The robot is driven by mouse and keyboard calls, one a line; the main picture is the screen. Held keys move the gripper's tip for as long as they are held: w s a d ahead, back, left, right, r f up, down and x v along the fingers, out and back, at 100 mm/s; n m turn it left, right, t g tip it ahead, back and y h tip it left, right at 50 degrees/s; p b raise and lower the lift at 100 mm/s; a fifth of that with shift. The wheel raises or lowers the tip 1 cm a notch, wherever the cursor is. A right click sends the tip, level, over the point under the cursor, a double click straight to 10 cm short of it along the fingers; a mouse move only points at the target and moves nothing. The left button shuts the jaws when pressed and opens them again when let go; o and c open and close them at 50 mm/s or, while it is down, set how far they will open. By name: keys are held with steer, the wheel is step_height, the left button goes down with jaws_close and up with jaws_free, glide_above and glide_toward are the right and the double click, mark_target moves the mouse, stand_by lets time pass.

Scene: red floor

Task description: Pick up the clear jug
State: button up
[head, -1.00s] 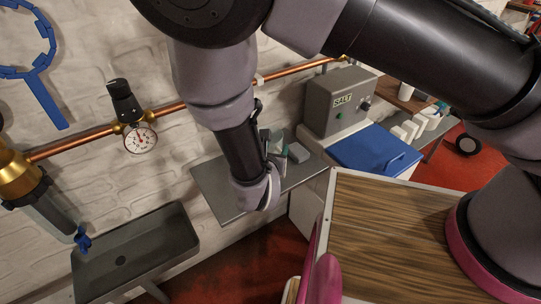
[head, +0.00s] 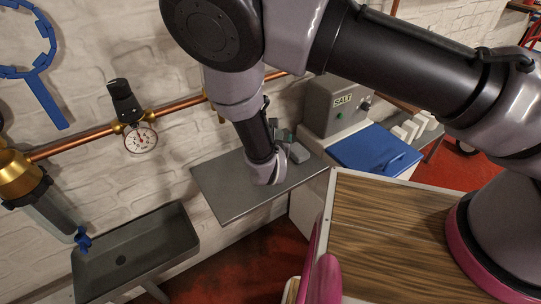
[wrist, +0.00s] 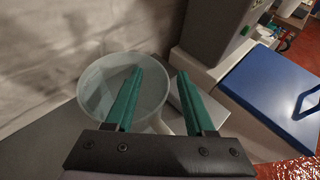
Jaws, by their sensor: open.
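The clear jug (wrist: 98,92) shows in the wrist view as a pale, see-through round vessel seen from above. Its wide rim faces my camera, and a pale handle-like part (wrist: 164,126) extends at its lower right. My gripper (wrist: 160,72) is open, with two green fingers. The left finger overlaps the jug's opening in the picture, and the right finger is to the right of the rim. I cannot tell their depth or whether they touch it. Nothing is held. In the head view my arm hides most of the gripper, and I cannot make out the jug.
The grey metal shelf (head: 222,187) lies below my wrist against the white brick wall. A small grey block (head: 298,153) sits on its right part. A dark sink (head: 130,256) is left.

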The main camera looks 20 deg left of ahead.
jaws_close()
stand_by(1.3)
